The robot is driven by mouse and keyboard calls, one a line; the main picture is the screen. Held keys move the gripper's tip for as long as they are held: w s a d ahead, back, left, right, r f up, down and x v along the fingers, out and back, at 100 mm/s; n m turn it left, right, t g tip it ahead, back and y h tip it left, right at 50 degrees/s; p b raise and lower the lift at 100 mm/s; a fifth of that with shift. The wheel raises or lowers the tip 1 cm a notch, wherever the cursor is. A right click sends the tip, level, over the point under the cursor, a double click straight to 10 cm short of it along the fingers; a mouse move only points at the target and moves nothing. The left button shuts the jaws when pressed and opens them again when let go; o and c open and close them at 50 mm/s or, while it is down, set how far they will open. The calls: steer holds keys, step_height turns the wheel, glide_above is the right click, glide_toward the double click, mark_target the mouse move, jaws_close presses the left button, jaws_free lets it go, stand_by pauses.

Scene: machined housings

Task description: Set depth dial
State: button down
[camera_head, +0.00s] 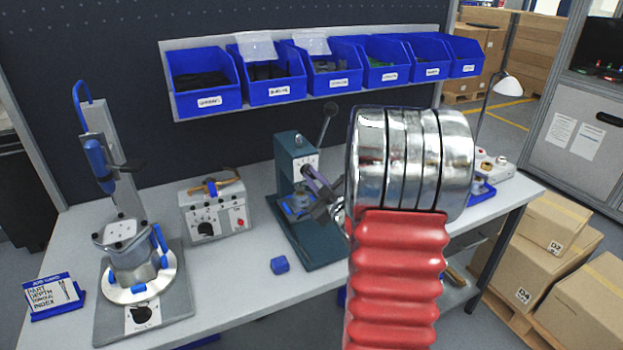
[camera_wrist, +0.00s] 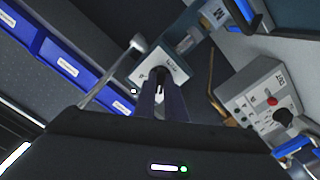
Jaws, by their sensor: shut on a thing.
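The dark green press (camera_head: 288,150) stands in the middle of the bench with a white dial plate on its upper front. The wrist view shows the plate (camera_wrist: 176,72) with a black depth dial (camera_wrist: 159,73) on it. My gripper (camera_head: 311,174) reaches in from the right, and its two dark fingers are at the dial. In the wrist view my gripper (camera_wrist: 161,88) is shut on the dial. The fingers hide much of the dial, and I cannot read its setting. A job card (camera_head: 52,294) at the bench's left lists part, depth, torque and index; its values are too small to read.
The press's lever (camera_head: 326,122) rises beside the dial. A grey control box (camera_head: 217,208) with a black knob stands to the left. A housing (camera_head: 134,262) sits in a fixture farther left. Blue bins (camera_head: 272,88) hang above.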

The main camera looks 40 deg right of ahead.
steer(key=shift+a+n, duration=0.1)
steer(key=shift+n, duration=0.6)
steer(key=shift+f, duration=0.1)
steer(key=c, duration=1.8)
jaws_free()
steer(key=v, duration=1.3)
steer(key=shift+s+a, duration=0.1)
steer(key=shift+s, duration=0.25)
